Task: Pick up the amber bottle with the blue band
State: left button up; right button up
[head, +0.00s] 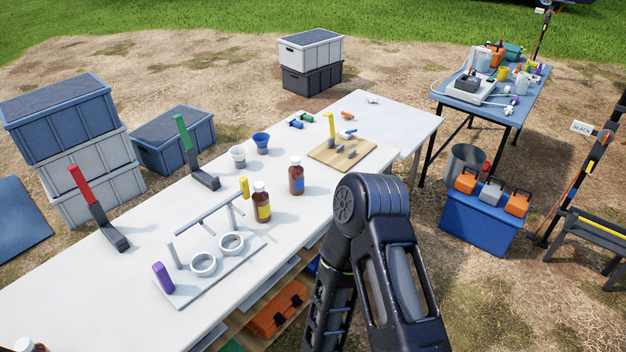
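The amber bottle with the blue band (296,180) stands upright on the white table, with a white cap. A second amber bottle with a yellow band (262,206) stands upright just to its left and nearer. A black arm of mine bends up at the lower middle right, its top joint close to the right of the blue-banded bottle in the picture and apart from it. Neither of my grippers shows. Nothing is seen holding either bottle.
A rack with two white rings (215,268) lies left of the bottles. Grey and blue cups (261,143) stand behind them. A wooden board (342,154) with a yellow-handled upright lies behind right. Red (90,200) and green (188,145) handled stands line the far edge.

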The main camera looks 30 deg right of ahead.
aim_at(296, 174)
jog(key=z, duration=1.65)
jog(key=i+j, duration=0.15)
jog(key=i, duration=0.3)
jog(key=i+j, duration=0.2)
jog(key=i, duration=0.25)
jog(key=i+j, duration=0.15)
jog(key=i, duration=0.3)
